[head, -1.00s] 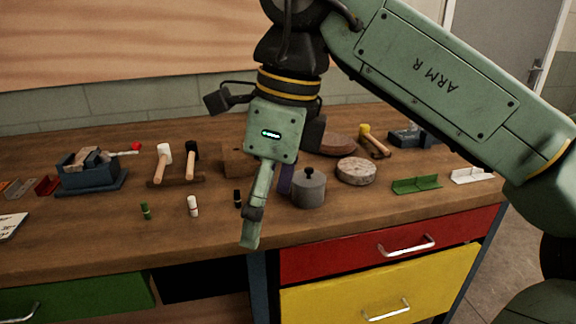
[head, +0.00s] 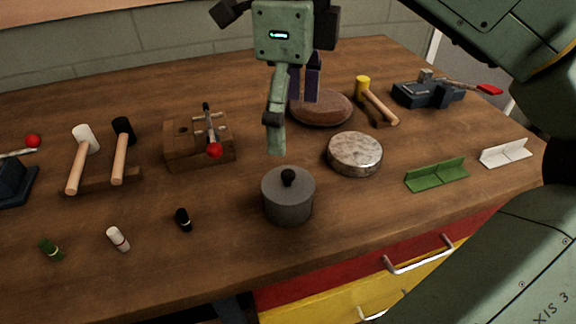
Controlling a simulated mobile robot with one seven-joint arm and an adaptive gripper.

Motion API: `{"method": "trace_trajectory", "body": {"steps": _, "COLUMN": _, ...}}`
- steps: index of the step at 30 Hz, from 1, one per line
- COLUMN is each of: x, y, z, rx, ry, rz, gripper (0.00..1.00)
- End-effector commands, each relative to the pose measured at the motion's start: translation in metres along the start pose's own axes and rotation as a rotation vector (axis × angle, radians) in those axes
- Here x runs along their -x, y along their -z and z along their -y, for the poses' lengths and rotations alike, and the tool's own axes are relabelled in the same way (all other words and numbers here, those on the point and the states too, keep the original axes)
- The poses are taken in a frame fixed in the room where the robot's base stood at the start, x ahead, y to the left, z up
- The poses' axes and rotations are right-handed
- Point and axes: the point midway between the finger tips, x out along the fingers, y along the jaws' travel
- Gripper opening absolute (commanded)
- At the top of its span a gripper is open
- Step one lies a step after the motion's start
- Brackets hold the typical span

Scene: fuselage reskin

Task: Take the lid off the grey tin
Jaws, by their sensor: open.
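The grey tin (head: 288,204) stands upright near the front edge of the workbench. Its grey lid (head: 274,184) sits on top and has a round black knob (head: 288,177) in the middle. My gripper (head: 290,125) hangs above and behind the tin, with its fingers pointing down. One green finger is nearest the camera and a dark purplish finger shows behind it to the right. The gripper is open, with nothing seen between the fingers, and looks apart from the knob.
A round pale metal-like disc (head: 355,154) lies right of the tin, with a brown round pad (head: 322,107) behind. A wooden block with a red-knobbed clamp (head: 199,146) is at left. A small black cylinder (head: 183,220) stands left of the tin. Green (head: 437,175) and white angle pieces (head: 506,153) lie right.

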Motion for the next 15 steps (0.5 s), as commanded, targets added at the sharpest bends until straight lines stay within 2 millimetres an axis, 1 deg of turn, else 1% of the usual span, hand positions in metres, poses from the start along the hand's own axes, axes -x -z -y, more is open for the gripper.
{"method": "trace_trajectory", "body": {"steps": 1, "x": -0.011, "y": 0.000, "z": -0.001, "rx": 0.006, "ry": -0.003, "rz": 0.002, "gripper": 0.90}}
{"method": "trace_trajectory", "body": {"steps": 6, "x": -0.035, "y": -0.001, "z": -0.001, "rx": 0.004, "ry": -0.003, "rz": 0.002, "gripper": 0.90}}
{"method": "trace_trajectory", "body": {"steps": 11, "x": -0.045, "y": -0.001, "z": -0.001, "rx": 0.003, "ry": -0.001, "rz": 0.001, "gripper": 0.90}}
{"method": "trace_trajectory", "body": {"steps": 15, "x": -0.061, "y": -0.004, "z": -0.005, "rx": 0.004, "ry": -0.002, "rz": 0.000, "gripper": 0.90}}
